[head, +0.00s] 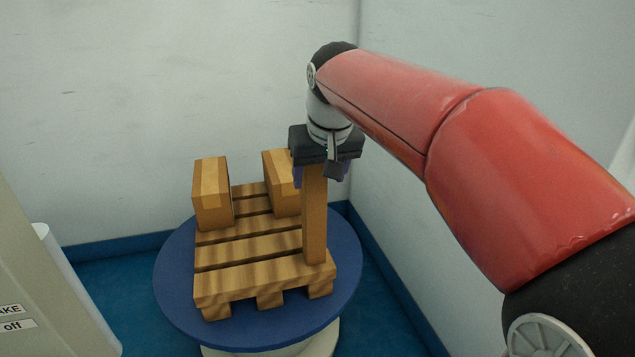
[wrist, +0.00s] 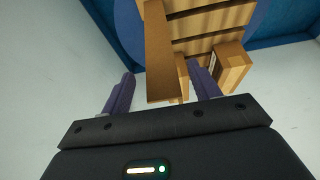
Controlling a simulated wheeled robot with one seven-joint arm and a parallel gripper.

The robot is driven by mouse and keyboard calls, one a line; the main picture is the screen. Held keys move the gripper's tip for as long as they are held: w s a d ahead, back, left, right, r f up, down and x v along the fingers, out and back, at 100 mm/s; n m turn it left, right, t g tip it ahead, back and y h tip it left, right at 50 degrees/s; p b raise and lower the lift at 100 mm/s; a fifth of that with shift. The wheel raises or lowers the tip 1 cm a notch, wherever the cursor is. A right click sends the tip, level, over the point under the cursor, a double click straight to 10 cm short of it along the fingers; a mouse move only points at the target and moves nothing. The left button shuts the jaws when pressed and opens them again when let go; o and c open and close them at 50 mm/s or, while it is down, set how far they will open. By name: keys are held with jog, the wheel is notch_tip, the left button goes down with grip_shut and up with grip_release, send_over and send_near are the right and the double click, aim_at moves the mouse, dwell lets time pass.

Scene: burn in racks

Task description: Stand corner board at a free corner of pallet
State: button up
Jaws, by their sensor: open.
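The corner board (head: 314,215) is a tall brown post standing upright at the near right corner of the wooden pallet (head: 247,278). My gripper (head: 322,176) is directly above and around the board's top end in the head view. In the wrist view, the open purple fingers (wrist: 158,92) are apart, with the corner board (wrist: 159,50) between them and gaps showing on both sides. The board's foot appears to rest on the pallet deck. The pallet lies on a round blue turntable (head: 175,285).
One cardboard box (head: 212,195) stands at the pallet's far left and another box (head: 281,183) at its far right, partly behind my gripper. White walls meet behind the turntable. A grey cabinet (head: 40,290) stands at the left. The pallet's near left deck is bare.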

jog(key=a+p+v, duration=0.1)
jog(key=v, duration=0.6)
jog(key=s+d+f+m, duration=0.1)
jog(key=s+d+f, duration=0.6)
jog(key=s, duration=0.3)
jog(key=s+d+f+m+t+h, duration=0.1)
jog(key=s+d+f+m, duration=0.1)
jog(key=s+d+f, duration=0.6)
notch_tip(320, 180, down, 2)
jog(key=shift+s+f, duration=0.1)
jog(key=shift+s, duration=1.05)
